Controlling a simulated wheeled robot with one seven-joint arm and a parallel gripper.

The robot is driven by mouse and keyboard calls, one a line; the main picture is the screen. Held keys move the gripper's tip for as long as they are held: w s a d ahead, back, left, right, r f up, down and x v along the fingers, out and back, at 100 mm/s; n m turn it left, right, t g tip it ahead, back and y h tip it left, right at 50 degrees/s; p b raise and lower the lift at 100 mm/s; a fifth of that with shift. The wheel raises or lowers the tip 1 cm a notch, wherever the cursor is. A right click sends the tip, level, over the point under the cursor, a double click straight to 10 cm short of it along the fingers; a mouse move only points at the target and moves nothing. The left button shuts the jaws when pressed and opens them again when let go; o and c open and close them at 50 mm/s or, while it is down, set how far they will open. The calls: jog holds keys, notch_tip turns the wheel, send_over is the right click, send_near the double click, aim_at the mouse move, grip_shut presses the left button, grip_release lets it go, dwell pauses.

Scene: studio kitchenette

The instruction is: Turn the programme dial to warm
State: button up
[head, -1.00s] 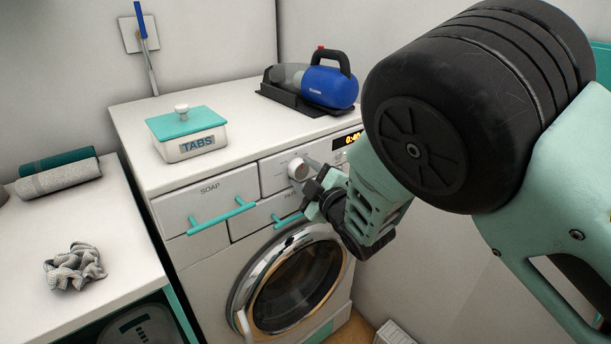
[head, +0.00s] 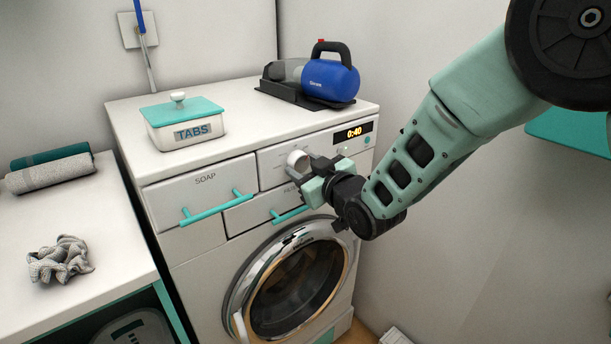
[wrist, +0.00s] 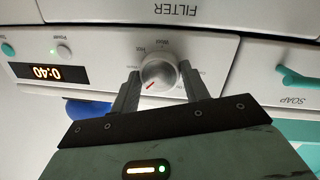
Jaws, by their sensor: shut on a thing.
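The programme dial (head: 296,158) is a round whitish knob on the washing machine's front panel. It also shows in the wrist view (wrist: 160,68), where the picture is upside down. A red mark on its face points to the lower left there. Small labels ring the dial; most are blurred or hidden by the fingers. My gripper (head: 307,169) is at the dial, with one finger on each side of it. In the wrist view my gripper (wrist: 160,82) is shut on the dial.
The display (head: 354,132) reads 0:40. The soap drawer (head: 202,190) has a protruding teal handle (head: 217,208) left of my gripper. The round door (head: 292,278) is below. A tabs box (head: 184,124) and a blue hand vacuum (head: 330,82) stand on top.

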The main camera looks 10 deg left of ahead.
jog(key=m+b, duration=0.2)
jog(key=m, duration=0.3)
jog(key=shift+w+d+g, duration=0.1)
jog(key=shift+g, duration=0.3)
jog(key=shift+r+m+g+y+b, duration=0.1)
jog(key=shift+m+g+y+b, duration=0.4)
jog(key=shift+m, duration=1.2)
jog(key=o, duration=1)
jog(key=b+v, duration=0.1)
jog(key=v, duration=1.6)
jog(key=shift+s+r, duration=0.1)
jog(key=shift+s, duration=0.2)
